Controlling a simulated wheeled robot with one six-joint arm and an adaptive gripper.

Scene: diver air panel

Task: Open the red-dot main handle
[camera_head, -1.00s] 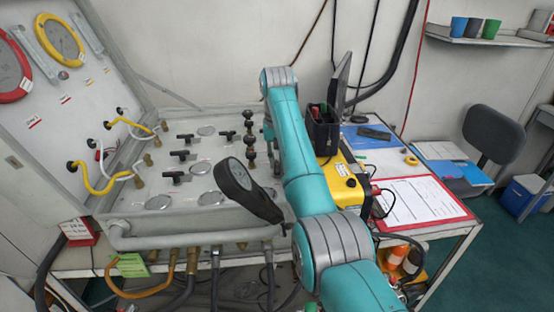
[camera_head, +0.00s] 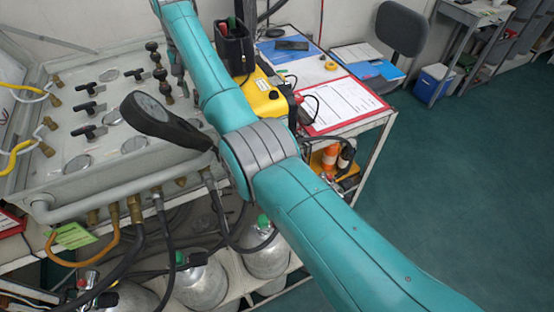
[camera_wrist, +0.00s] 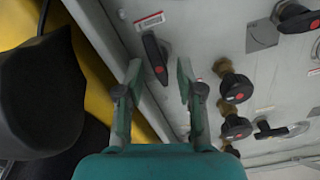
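In the wrist view a long black handle (camera_wrist: 155,58) with a red dot near its lower end sits on the grey panel (camera_wrist: 205,45), close to the panel's edge. A small label is beside its upper end. My gripper (camera_wrist: 160,66) is open, with one finger on each side of the handle in the picture. I cannot tell whether either finger touches it. In the head view my arm hides this handle and most of the gripper; the panel (camera_head: 60,172) shows at left.
Brown-stemmed black knobs with red dots (camera_wrist: 236,88) and another black handle (camera_wrist: 270,130) are to the right. A yellow case (camera_wrist: 108,55) borders the panel on the left. A round gauge (camera_head: 160,118) stands before the panel. Gas cylinders (camera_head: 198,285) are below. Floor at right is clear.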

